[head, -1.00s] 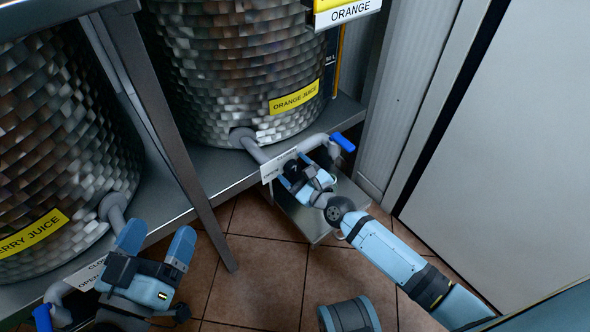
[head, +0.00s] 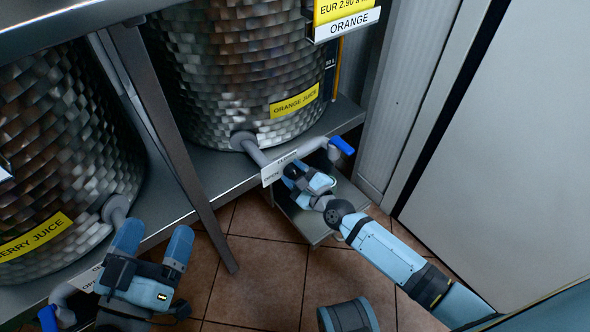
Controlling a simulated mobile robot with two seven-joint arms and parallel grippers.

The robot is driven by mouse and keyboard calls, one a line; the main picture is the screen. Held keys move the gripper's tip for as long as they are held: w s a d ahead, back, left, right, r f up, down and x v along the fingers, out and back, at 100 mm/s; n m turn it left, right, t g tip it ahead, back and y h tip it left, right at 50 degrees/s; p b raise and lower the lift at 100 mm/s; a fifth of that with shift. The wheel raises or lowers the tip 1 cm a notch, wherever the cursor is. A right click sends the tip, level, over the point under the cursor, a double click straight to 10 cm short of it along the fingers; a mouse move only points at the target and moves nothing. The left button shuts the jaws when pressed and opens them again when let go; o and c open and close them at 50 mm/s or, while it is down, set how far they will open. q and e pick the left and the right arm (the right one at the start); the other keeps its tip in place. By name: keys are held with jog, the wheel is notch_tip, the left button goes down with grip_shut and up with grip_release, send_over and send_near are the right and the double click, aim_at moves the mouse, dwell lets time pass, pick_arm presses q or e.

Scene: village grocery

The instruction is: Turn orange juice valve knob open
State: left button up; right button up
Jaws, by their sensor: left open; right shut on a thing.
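The orange juice valve (head: 258,155) comes out of the barrel marked ORANGE JUICE as a grey pipe, with a white CLOSED/OPEN label (head: 271,173) beside it. A blue piece (head: 342,146) shows at the end of the bent grey part on the right. My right gripper (head: 296,174) is at the valve, just right of the label and below the bent part. It is shut on the valve knob; the grip itself is mostly hidden. My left gripper (head: 152,243) is open and empty, with its two blue fingers pointing up in front of the cherry juice barrel.
The cherry juice barrel (head: 60,150) stands at left, its valve with a blue end (head: 48,318) close to my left gripper. A slanted metal post (head: 175,130) stands between the barrels. White panels are at right.

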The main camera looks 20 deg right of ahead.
jog(key=n+p, duration=0.1)
jog(key=n, duration=0.1)
jog(key=shift+r+n+p, duration=0.1)
jog(key=shift+n+p, duration=0.2)
jog(key=shift+n, duration=0.6)
jog(key=n+p, duration=0.3)
jog(key=n, duration=0.1)
jog(key=shift+h, duration=0.3)
jog(key=n+p, duration=0.3)
jog(key=n, duration=0.2)
jog(key=shift+n+p, duration=0.5)
jog(key=shift+n, duration=0.2)
pick_arm(q)
jog(key=s+a+f+g+y, duration=0.2)
jog(key=a+f+g+y, duration=0.2)
jog(key=f, duration=0.5)
jog(key=shift+s+a+n+g+y, duration=0.15)
jog(key=shift+a+n+g+y, duration=0.25)
jog(key=shift+a, duration=0.3)
pick_arm(e)
jog(key=shift+f+n, duration=0.25)
jog(key=shift+n, duration=0.05)
pick_arm(q)
jog(key=shift+f, duration=0.15)
pick_arm(e)
jog(key=o, duration=0.9)
jog(key=shift+s, duration=0.1)
